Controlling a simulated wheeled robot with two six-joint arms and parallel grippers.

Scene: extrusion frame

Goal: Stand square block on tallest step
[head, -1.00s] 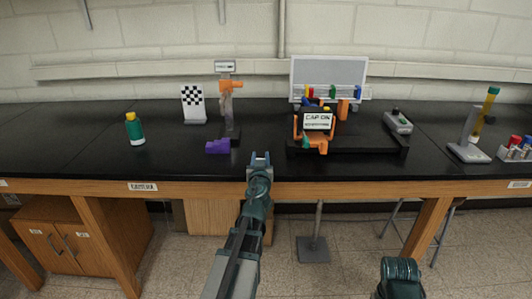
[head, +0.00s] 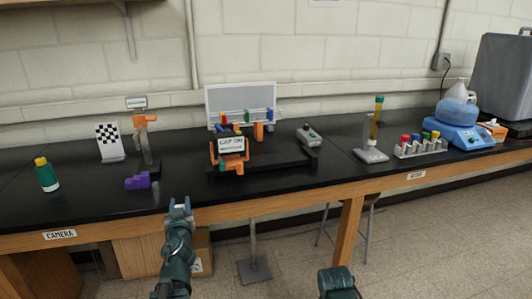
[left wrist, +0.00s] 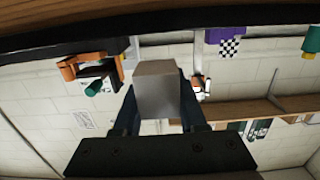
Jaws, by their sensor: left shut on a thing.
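A grey square block (left wrist: 157,96) fills the middle of the left wrist view, between the two fingers of my left gripper (head: 180,204), which is shut on it. In the head view the block is too small to make out clearly. My left gripper is in front of the bench's front edge, to the right of and nearer than the purple stepped block (head: 138,182). The purple steps stand on the black bench top; part of them shows near the top of the left wrist view (left wrist: 226,33).
The cap station (head: 231,146) is to the right. Farther right are a tube rack (head: 420,149) and a blue device (head: 468,136).

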